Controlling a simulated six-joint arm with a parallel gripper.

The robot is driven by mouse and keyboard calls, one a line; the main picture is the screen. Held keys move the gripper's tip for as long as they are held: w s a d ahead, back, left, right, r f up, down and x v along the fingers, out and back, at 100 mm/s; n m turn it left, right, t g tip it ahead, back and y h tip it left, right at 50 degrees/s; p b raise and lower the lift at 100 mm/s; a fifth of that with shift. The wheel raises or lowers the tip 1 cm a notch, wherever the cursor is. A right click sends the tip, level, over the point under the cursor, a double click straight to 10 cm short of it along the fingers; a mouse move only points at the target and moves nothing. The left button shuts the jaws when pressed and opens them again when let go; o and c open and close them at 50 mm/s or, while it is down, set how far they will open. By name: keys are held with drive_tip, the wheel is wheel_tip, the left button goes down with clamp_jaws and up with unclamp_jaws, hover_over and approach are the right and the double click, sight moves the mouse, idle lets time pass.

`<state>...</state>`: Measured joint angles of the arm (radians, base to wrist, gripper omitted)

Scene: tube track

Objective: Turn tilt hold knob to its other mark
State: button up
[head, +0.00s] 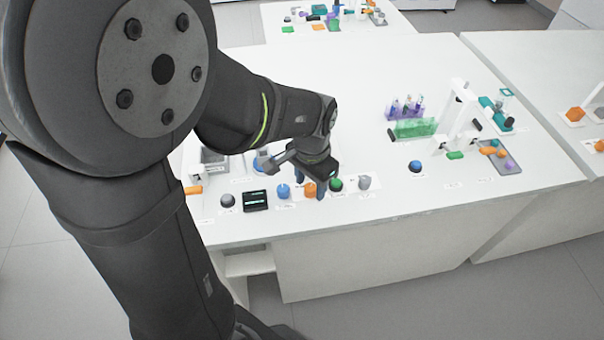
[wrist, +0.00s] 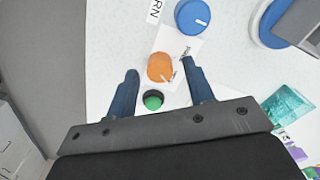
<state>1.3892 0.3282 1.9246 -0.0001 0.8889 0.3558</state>
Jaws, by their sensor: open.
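An orange knob (wrist: 160,67) stands upright on a white label plate with small print, too small to read surely; I take it as the tilt hold knob. A short pale pointer line shows on its lower right side. In the head view the orange knob (head: 309,190) is in the front row, partly behind my fingers. My gripper (wrist: 160,70) is open, its two dark blue fingers on either side of the orange knob with a gap to each. In the head view my gripper (head: 321,190) points down at this row. Whether the fingertips are at knob height is unclear.
A blue knob (wrist: 192,16) and a green button (wrist: 153,99) flank the orange knob closely. The row also has a black display (head: 255,200), a dark grey ball-like knob (head: 227,200) and a grey knob (head: 364,182). A green rack (head: 415,128) stands further back; the table middle is clear.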

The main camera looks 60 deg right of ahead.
drive_tip(key=shift+f, duration=0.2)
drive_tip(key=c, duration=1)
drive_tip(key=shift+n, duration=0.3)
drive_tip(key=n, duration=0.9)
drive_tip(key=shift+n, duration=2.3)
